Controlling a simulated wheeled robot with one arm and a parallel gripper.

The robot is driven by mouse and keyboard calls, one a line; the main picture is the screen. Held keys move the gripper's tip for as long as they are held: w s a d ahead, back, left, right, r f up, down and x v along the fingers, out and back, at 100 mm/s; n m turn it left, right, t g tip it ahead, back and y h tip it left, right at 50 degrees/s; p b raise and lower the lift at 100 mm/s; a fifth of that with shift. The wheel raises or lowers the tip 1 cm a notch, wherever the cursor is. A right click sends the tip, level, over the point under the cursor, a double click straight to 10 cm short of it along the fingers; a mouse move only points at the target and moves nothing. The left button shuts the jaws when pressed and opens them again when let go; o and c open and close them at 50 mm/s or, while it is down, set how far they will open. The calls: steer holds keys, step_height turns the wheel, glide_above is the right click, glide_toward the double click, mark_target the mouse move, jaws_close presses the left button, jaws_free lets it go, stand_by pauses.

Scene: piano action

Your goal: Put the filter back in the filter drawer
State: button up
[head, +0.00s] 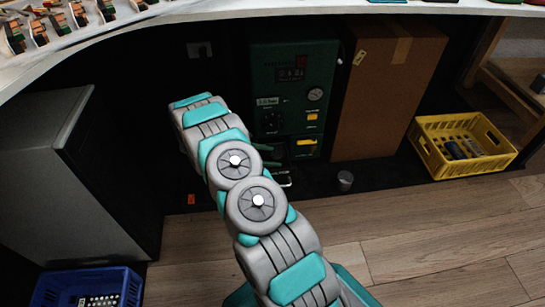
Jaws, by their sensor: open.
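A dark green machine (292,70) with a display, gauge and yellow labels stands under the worktop. A small grey cylinder (345,181), which looks like the filter, stands upright on the dark floor strip in front of it to the right. A small pale-edged part (284,181) low at the machine's front may be the filter drawer; my arm partly hides it. My gripper (268,156) is mostly hidden behind my arm; green finger-like shapes show beside the arm, at the machine's lower front. It is apart from the cylinder and appears open and empty.
A tall cardboard box (385,90) stands right of the machine. A yellow crate (426,154) with items is further right. A grey cabinet (90,190) and a blue crate (132,290) are at left. The worktop (300,9) overhangs; wooden floor at lower right is clear.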

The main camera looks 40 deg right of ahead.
steer(key=p+v, duration=0.1)
steer(key=v, duration=1)
steer(key=shift+a, duration=0.1)
stand_by(0.8)
